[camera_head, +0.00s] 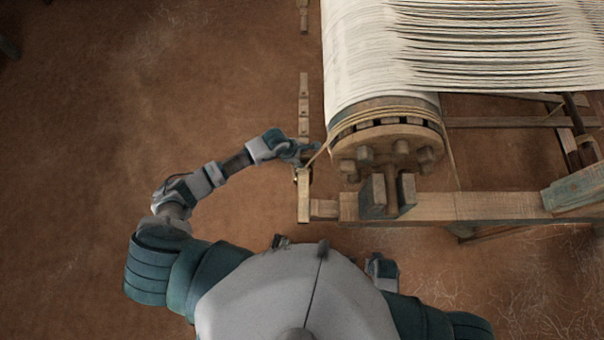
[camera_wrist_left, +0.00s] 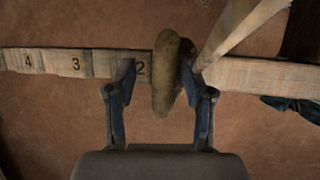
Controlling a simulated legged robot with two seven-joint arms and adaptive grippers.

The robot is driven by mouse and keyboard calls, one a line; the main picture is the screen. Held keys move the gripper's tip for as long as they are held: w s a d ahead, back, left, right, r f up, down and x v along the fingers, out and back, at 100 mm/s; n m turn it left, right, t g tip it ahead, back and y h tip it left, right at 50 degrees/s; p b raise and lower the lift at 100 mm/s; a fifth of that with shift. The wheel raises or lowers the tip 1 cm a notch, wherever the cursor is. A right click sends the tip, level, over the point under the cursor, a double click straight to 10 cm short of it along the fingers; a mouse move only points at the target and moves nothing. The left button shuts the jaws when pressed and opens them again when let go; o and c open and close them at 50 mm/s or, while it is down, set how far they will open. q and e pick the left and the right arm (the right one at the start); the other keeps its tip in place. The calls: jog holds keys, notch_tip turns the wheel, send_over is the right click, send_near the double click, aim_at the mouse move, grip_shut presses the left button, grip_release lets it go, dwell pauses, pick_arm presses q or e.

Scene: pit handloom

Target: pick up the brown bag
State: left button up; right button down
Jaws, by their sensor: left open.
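The brown bag (camera_wrist_left: 170,75) is a narrow, olive-brown, lumpy shape in the left wrist view, over the numbered wooden bar next to the number 2. My left gripper (camera_wrist_left: 160,72) is open, with one finger on each side of the bag. The right finger is close to the bag or touching it; I cannot tell which. A gap shows between the bag and the left finger. In the head view my left gripper (camera_head: 303,152) is at the wooden bar left of the loom's roller, and it mostly hides the bag there.
The numbered bar (camera_wrist_left: 108,64) runs across the left wrist view. A pale strap (camera_wrist_left: 238,28) slants close to the right finger. In the head view, the toothed roller end (camera_head: 375,135) and loom beam (camera_head: 470,207) stand right of my gripper. Bare floor (camera_head: 90,130) lies left.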

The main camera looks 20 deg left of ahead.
aim_at(305, 155)
pick_arm(q)
jog(key=shift+d+r, duration=0.1)
jog(key=shift+d, duration=0.25)
jog(key=shift+c, duration=0.5)
jog(key=shift+d+r, duration=0.1)
jog(key=shift+d, duration=0.35)
grip_shut()
jog(key=shift+a, duration=0.6)
jog(key=shift+w+d+r, duration=0.1)
jog(key=shift+d+r, duration=0.1)
jog(key=shift+r, duration=0.1)
jog(key=shift+d+r, duration=0.15)
jog(key=shift+r, duration=1.4)
jog(key=shift+s+a+f, duration=0.15)
jog(key=shift+s+a, duration=0.3)
jog(key=shift+a, duration=0.3)
jog(key=s+a, duration=1.1)
jog(key=a, duration=0.1)
jog(key=shift+a, duration=0.15)
pick_arm(e)
jog(key=shift+d+f, duration=0.35)
jog(key=shift+f, duration=0.05)
jog(key=shift+f, duration=0.1)
